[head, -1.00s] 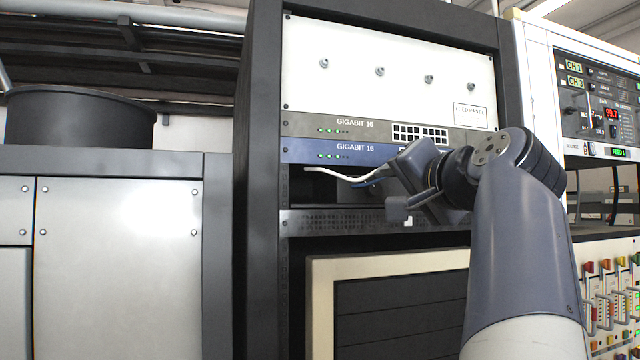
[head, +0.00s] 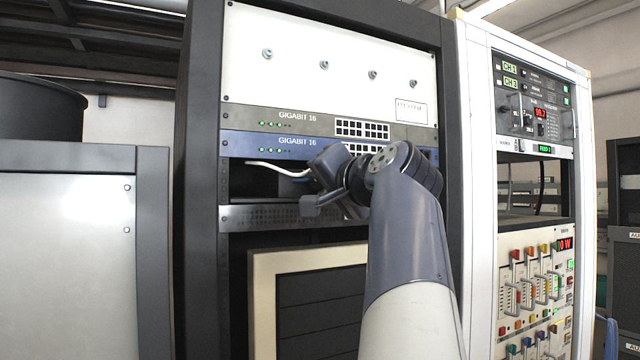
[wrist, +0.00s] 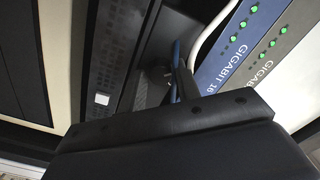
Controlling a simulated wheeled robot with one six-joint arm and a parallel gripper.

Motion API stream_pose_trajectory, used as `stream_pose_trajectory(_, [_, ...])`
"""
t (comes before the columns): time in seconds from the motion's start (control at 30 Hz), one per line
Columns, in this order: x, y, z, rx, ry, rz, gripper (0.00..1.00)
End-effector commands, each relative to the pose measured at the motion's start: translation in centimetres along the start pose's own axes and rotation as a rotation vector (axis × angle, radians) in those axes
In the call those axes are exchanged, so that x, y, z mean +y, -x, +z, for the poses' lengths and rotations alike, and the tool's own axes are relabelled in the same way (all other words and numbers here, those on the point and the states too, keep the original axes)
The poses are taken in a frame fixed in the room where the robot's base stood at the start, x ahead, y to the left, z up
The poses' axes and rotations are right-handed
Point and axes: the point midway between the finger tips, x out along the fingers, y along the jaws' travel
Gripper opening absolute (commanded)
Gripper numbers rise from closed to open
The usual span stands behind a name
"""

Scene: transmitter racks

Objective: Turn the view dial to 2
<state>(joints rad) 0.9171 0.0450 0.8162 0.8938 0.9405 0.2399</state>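No dial with a readable "view" label shows. The upper control panel (head: 535,100) of the white rack at the right holds small knobs, a red lit readout and green CH 1 and CH 3 displays; its small lettering is too fine to read. My gripper (head: 318,200) is well left of that panel, in front of the open slot under the blue GIGABIT 16 unit (head: 275,148). In the wrist view the dark gripper body fills the lower part, close to the blue unit (wrist: 225,75) and a white cable (wrist: 212,35).
The dark rack (head: 200,200) stands before me, with a perforated shelf (head: 265,216) below the gripper. A lower panel (head: 537,290) with several coloured switches is in the white rack. A grey cabinet (head: 75,250) stands left. My arm hides part of the dark rack.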

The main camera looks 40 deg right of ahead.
Motion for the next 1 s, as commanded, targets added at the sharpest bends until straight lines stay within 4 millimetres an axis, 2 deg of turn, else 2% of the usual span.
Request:
stream_pose_trajectory(0.03, [0.00, 0.01, 0.00, 0.000, 0.000, 0.000, 0.27])
stream_pose_trajectory(0.37, [0.00, 0.01, 0.00, 0.000, 0.000, 0.000, 0.01])
stream_pose_trajectory(0.67, [-0.08, 0.01, -0.07, 0.000, -0.043, 0.001, 0.01])
stream_pose_trajectory(1.0, [-0.17, 0.03, -0.14, -0.001, -0.272, 0.001, 0.01])
